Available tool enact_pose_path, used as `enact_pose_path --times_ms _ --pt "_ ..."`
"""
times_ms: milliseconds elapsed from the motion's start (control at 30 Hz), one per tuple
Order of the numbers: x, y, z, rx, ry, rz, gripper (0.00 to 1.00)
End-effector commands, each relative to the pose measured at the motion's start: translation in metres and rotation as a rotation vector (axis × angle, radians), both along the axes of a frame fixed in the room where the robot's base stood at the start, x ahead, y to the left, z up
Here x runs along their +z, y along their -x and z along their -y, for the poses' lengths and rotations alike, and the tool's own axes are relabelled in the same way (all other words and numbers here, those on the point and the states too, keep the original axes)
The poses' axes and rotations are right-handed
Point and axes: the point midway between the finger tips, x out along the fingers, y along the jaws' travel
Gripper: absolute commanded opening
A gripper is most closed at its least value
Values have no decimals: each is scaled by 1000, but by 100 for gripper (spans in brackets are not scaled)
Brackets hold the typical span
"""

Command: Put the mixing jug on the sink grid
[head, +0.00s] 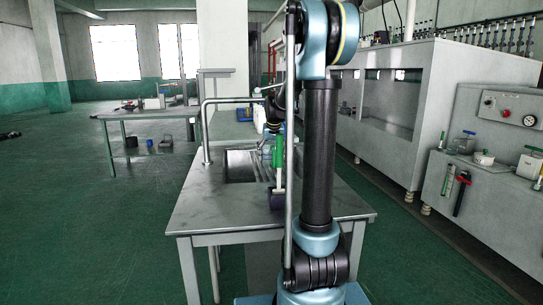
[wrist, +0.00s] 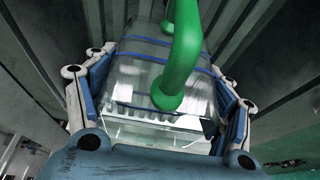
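The mixing jug (wrist: 150,75) is clear, with blue lines and a thick green handle (wrist: 184,50), and fills the middle of the wrist view. My gripper (wrist: 165,95) has its blue and white fingers against both sides of the jug. In the head view, clear jug-like glass (head: 266,150) shows beside my arm, over the sink area; my gripper is mostly hidden behind my arm there. The sink basin (head: 238,165) is set in a grey metal bench. The sink grid cannot be made out clearly.
The bench top (head: 215,205) is bare at the front left. An upright green item (head: 279,158) stands over a dark block (head: 277,199) near my arm. A tall tap pipe (head: 206,130) rises at the basin's left. A grey machine (head: 395,95) stands at right.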

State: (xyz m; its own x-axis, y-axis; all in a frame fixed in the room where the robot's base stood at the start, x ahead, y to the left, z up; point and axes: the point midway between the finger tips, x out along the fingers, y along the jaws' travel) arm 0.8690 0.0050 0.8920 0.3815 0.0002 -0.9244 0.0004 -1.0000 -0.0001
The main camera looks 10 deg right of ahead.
Motion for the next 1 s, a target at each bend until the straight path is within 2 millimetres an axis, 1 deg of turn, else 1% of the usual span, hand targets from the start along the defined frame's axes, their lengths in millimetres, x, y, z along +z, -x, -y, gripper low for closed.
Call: enact_pose_path --times_ms 33,67,100,467,567,667,767,1000 --pt "0 0 0 0 0 0 86" --pt "0 0 0 0 0 0 93" --pt "0 0 0 0 0 0 95" --pt "0 0 0 0 0 0 95" --pt "3 1 0 0 0 0 95" --pt "11 5 0 0 0 0 95" --pt "25 10 0 -1 0 0 95" --pt "67 27 0 -1 0 0 95"
